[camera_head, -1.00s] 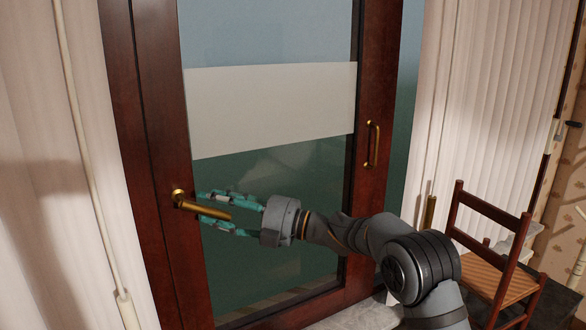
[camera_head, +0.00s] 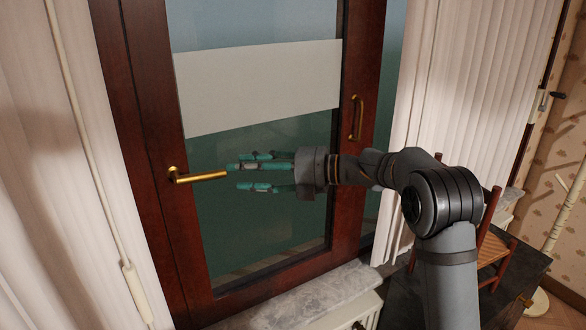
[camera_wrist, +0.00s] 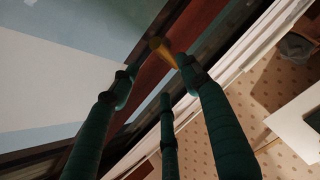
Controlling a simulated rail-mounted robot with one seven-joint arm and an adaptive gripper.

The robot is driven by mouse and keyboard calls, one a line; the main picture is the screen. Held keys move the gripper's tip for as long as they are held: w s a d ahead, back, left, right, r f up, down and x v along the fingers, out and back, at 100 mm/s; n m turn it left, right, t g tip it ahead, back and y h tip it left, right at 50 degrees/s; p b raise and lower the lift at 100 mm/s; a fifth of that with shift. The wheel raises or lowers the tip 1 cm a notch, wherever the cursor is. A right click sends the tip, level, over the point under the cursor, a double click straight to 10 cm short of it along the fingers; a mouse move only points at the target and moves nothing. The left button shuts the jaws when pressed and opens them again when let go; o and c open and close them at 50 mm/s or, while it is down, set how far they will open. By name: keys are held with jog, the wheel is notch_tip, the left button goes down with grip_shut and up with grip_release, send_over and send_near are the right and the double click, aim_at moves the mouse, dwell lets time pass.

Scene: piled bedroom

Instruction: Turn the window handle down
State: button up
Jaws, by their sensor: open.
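The brass window handle (camera_head: 200,177) sits on the left stile of the dark red-brown window frame (camera_head: 150,130). Its lever points right, almost level, over the edge of the glass. My gripper (camera_head: 240,172) is open and empty, with teal fingers pointing left at the lever's free end. The middle finger's tip is near that end; I cannot tell whether they touch. In the wrist view the handle (camera_wrist: 162,50) shows ahead, beyond the spread fingers (camera_wrist: 150,80), with its lever partly behind the right finger.
A second brass handle (camera_head: 356,118) is on the frame's right side. White curtains (camera_head: 40,150) hang at both sides, with a cord at the left. A stone sill (camera_head: 300,305) runs below. A wooden chair (camera_head: 492,245) and dark cabinet stand at the right.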

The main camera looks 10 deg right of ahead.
jog(key=w+d+f+m+t+h, duration=0.2)
jog(key=w+d+m+t+h, duration=0.1)
jog(key=w+d+m+h, duration=0.1)
jog(key=w+d+f+m+t+h, duration=0.3)
jog(key=w+d+m+h, duration=0.1)
jog(key=w+d+m, duration=0.3)
jog(key=shift+d+m+t+h, duration=0.3)
jog(key=shift+d+m, duration=0.4)
jog(key=shift+d, duration=0.6)
jog(key=shift+s+r, duration=0.1)
